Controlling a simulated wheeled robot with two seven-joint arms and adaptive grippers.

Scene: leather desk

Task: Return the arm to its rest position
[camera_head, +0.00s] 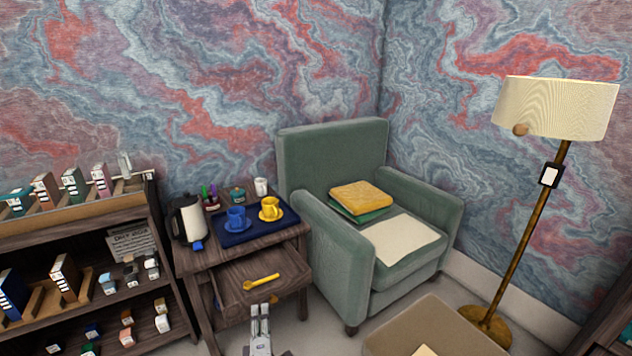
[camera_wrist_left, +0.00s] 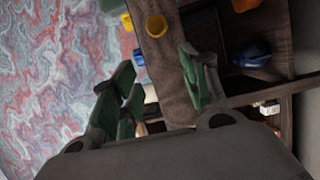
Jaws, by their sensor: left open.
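My left gripper (camera_head: 260,312) shows at the bottom of the head view, pointing up toward the side table. That view is tilted, and a yellow round object (camera_wrist_left: 156,26) shows beyond the fingers. My right gripper is not in view.
A side table holds a blue tray (camera_head: 235,242) with a blue cup (camera_head: 236,218) and a yellow cup (camera_head: 270,208), beside a kettle (camera_head: 191,218). A green armchair (camera_head: 330,235) stands right, a loaded shelf (camera_head: 75,239) left. A box (camera_head: 440,322) is at the front.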

